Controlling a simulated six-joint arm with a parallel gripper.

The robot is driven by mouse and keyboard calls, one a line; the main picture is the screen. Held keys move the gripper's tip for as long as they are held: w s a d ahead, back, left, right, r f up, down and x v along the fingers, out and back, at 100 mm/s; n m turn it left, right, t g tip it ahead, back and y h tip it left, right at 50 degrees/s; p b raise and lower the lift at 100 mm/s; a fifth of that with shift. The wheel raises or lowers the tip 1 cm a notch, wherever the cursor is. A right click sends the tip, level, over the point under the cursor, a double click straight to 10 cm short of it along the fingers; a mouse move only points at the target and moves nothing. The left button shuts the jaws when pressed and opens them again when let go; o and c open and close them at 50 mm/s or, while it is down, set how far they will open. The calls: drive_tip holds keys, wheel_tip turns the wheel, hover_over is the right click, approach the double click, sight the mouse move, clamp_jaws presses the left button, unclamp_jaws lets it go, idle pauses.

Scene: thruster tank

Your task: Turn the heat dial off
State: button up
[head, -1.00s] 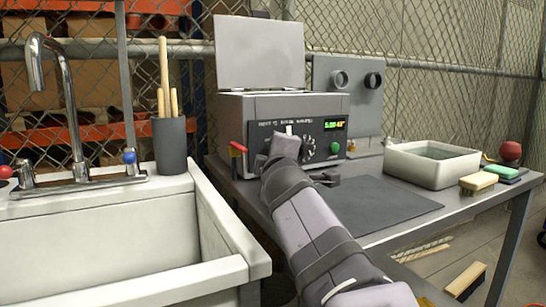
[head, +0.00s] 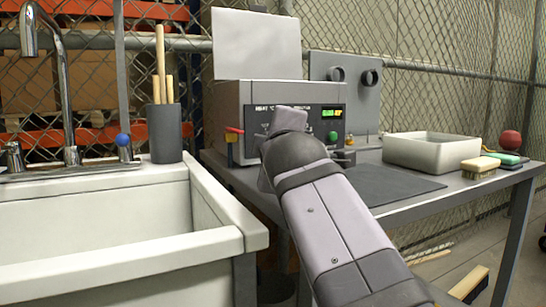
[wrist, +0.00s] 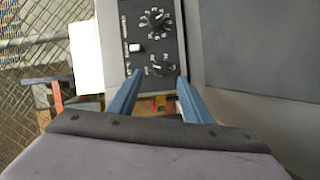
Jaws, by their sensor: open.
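The grey tank (head: 225,108) stands on the table with its dark control panel facing me. In the head view my arm hides most of the panel, both dials and my fingertips. The wrist view shows the panel (wrist: 145,42) turned sideways, with two black dials. The lower dial (wrist: 160,68) lies between the tips of my gripper (wrist: 158,76) in the picture; the upper dial (wrist: 155,20) is beyond them. The dial labels are too small to read, so I cannot tell which is heat. My blue fingers are open and apart; I cannot tell contact.
A white switch (wrist: 136,47) sits beside the dials. A green button (head: 333,137) and lit display (head: 331,114) are at the panel's right. A red-handled item (head: 233,131) is at the tank's left. A sink (head: 100,215), dark mat (head: 395,184) and white basin (head: 435,152) are nearby.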

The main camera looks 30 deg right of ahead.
drive_tip(key=shift+s+a, duration=0.15)
drive_tip(key=shift+s, duration=0.05)
idle(0.5)
